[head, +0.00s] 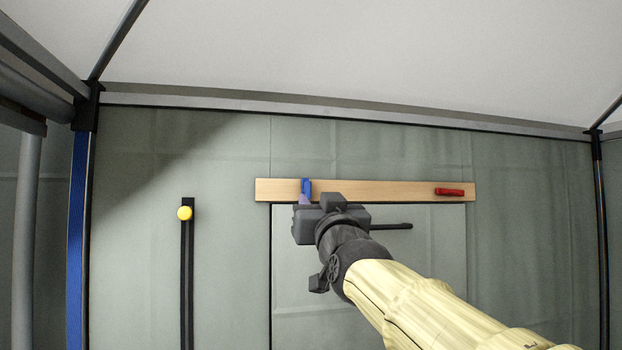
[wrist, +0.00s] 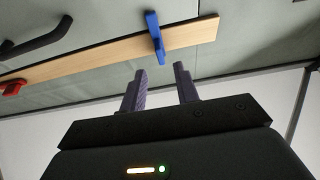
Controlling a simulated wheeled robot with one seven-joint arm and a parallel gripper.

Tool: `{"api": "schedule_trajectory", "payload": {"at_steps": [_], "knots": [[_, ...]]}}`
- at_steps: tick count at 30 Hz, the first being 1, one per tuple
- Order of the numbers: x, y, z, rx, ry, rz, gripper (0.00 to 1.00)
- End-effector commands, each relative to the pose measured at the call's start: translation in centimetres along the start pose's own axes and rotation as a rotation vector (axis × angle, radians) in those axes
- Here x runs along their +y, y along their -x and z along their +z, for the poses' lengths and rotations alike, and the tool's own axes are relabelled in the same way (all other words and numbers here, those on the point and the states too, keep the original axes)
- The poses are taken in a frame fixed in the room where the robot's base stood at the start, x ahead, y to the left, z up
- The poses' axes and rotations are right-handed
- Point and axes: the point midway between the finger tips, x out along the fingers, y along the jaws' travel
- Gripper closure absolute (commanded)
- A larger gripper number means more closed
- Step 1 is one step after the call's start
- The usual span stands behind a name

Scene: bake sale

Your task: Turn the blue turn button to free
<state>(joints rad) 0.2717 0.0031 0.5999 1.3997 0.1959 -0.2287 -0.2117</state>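The blue turn button (head: 306,185) stands upright across the left part of a wooden rail (head: 375,190). In the wrist view the blue turn button (wrist: 155,36) crosses the rail and sticks out past its edges. My gripper (head: 305,200) is just below the button in the head view, which hides the button's lower end. In the wrist view my gripper (wrist: 159,70) is open, with a gap between its two fingers. The button's near end lies just ahead of that gap. I cannot tell whether a finger touches it.
A red turn button (head: 449,192) lies flat along the rail's right end. A dark bar handle (head: 393,226) is on the pale panel (head: 430,255) below the rail. A yellow knob (head: 184,213) sits on a black vertical strip at left. Wall around is bare.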

Motion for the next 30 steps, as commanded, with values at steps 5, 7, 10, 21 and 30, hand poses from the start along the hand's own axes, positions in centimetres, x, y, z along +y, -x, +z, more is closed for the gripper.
{"api": "schedule_trajectory", "payload": {"at_steps": [5,7,10,21,30], "knots": [[0.0,-2.1,-0.5,-0.001,-0.004,-0.002,0.69],[0.0,-2.8,-0.4,-0.002,-0.003,-0.002,0.69],[0.0,-3.8,-0.5,-0.001,-0.004,-0.001,0.69],[0.0,-5.8,-0.1,0.000,-0.001,-0.001,0.69],[0.0,-5.7,0.0,0.000,0.000,0.000,0.87]]}}
